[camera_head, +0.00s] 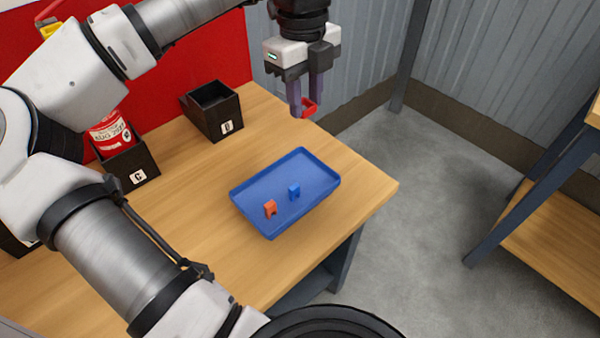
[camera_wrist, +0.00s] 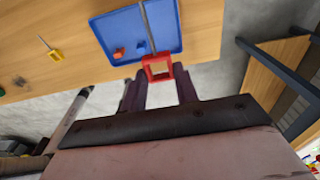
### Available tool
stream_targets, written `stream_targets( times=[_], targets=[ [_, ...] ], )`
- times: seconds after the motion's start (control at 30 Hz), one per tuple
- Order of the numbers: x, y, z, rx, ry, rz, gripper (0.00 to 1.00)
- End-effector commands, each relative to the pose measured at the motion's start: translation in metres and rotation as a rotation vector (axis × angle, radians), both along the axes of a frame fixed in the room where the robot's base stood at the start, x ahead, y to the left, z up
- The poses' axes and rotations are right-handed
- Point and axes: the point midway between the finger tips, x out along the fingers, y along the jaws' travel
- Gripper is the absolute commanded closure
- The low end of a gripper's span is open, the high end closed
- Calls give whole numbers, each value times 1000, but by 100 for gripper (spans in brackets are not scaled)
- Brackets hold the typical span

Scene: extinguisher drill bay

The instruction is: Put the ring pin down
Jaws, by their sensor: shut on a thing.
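My gripper (camera_head: 305,104) is shut on the ring pin, a red square ring (camera_head: 310,107) with a thin grey shaft. It is held in the air beyond the back right part of the workbench. In the wrist view, the ring (camera_wrist: 147,70) sits at the fingertips (camera_wrist: 160,85), and its shaft points away from my gripper, across the view of the blue tray. In the head view the fingers hide part of the ring, and the shaft cannot be made out.
A blue tray (camera_head: 312,175) on the workbench (camera_head: 190,205) holds an orange block (camera_head: 270,209) and a blue block (camera_head: 294,193). A yellow-handled pin (camera_wrist: 55,55) shows left in the wrist view.

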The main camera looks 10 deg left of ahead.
Motion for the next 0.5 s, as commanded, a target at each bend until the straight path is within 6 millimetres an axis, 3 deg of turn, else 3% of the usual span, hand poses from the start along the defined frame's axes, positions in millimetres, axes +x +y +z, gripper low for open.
stream_targets(
  times=[0.03,0.2,0.33,0.5],
  targets=[
    [0,0,-23,-1,0,-1,98],
    [0,-1,-65,-1,0,-3,98],
    [0,-1,-91,-1,0,-3,98],
    [0,-1,-106,-1,-1,-3,98]
  ],
)
